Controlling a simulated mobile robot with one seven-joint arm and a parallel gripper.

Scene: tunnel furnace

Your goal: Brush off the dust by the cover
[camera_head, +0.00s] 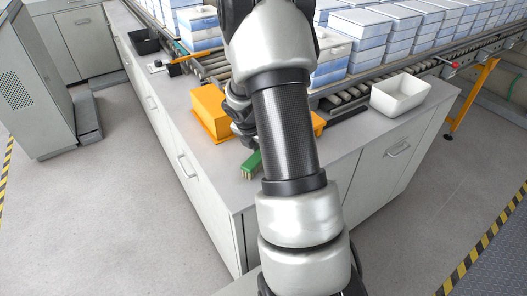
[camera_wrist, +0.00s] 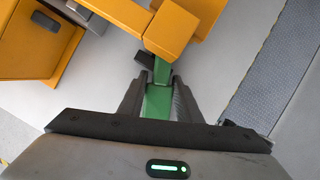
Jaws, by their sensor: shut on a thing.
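My gripper (camera_wrist: 158,88) is shut on a green brush (camera_wrist: 158,102) in the wrist view. The brush's far end reaches toward an orange block-shaped part (camera_wrist: 171,30), which may be the cover. I cannot tell whether they touch. In the head view the brush (camera_head: 251,165) shows at the counter's front edge, with pale bristles pointing down, and my arm hides most of the gripper. An orange box-like housing (camera_head: 210,108) stands on the counter to the left of my arm; a small orange piece (camera_head: 318,123) shows to the right. No dust can be made out.
The grey counter (camera_head: 185,125) has bare room left of the housing. A white bin (camera_head: 399,95) stands on the right. Behind runs a roller conveyor (camera_head: 350,92) with stacked blue-and-white boxes (camera_head: 395,30). A black tray (camera_head: 145,40) lies at the far left.

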